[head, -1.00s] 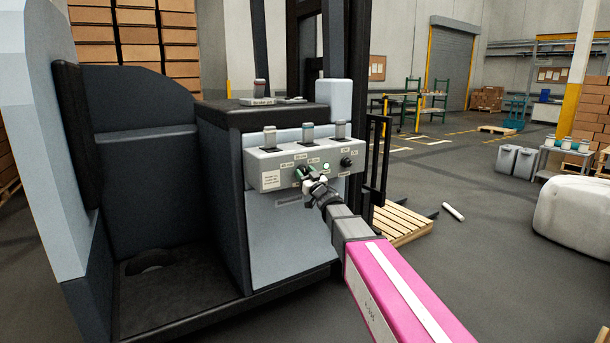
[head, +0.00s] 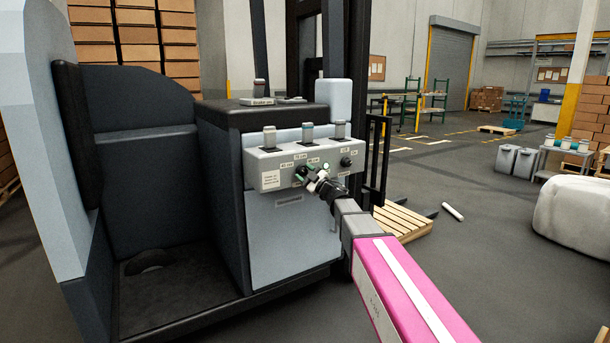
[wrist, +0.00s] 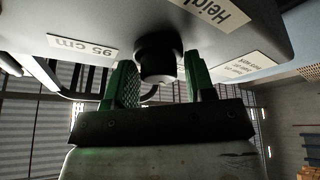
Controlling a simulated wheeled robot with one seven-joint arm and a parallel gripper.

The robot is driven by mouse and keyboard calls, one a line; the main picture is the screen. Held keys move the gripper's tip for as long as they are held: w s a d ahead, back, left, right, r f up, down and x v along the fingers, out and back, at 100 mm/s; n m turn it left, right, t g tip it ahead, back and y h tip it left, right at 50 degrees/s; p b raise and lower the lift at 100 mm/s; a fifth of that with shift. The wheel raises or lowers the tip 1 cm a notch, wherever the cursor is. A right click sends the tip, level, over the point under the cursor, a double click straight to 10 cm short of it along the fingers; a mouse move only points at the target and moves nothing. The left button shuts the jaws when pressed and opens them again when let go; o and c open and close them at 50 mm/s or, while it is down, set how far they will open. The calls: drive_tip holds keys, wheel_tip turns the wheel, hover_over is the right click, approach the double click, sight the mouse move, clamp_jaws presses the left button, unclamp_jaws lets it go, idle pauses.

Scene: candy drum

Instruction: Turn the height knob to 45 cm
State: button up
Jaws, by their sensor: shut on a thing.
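The height knob (head: 301,171) is a small black dial on the grey control panel (head: 262,157) of the truck. Small labels, 45 cm to the left, 70 cm above and 95 cm to the right, sit around it in the head view. In the wrist view the knob (wrist: 158,58) sits between the two green fingers of my gripper (wrist: 160,85), with the 95 cm label at left and part of a height label above. My gripper (head: 311,176) is shut on the knob. I cannot tell which mark the knob points to.
A second black knob (head: 346,162) is to the right on the same panel. Several grey-capped levers (head: 308,132) stand on top of the panel. The dark mast (head: 374,165) rises behind it, and a wooden pallet (head: 402,222) lies to the right.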

idle(0.4)
drive_tip(key=o, duration=0.6)
drive_tip(key=shift+o, duration=0.2)
drive_tip(key=v, duration=1)
drive_tip(key=shift+s+d+f, duration=0.2)
drive_tip(key=shift+d, duration=0.1)
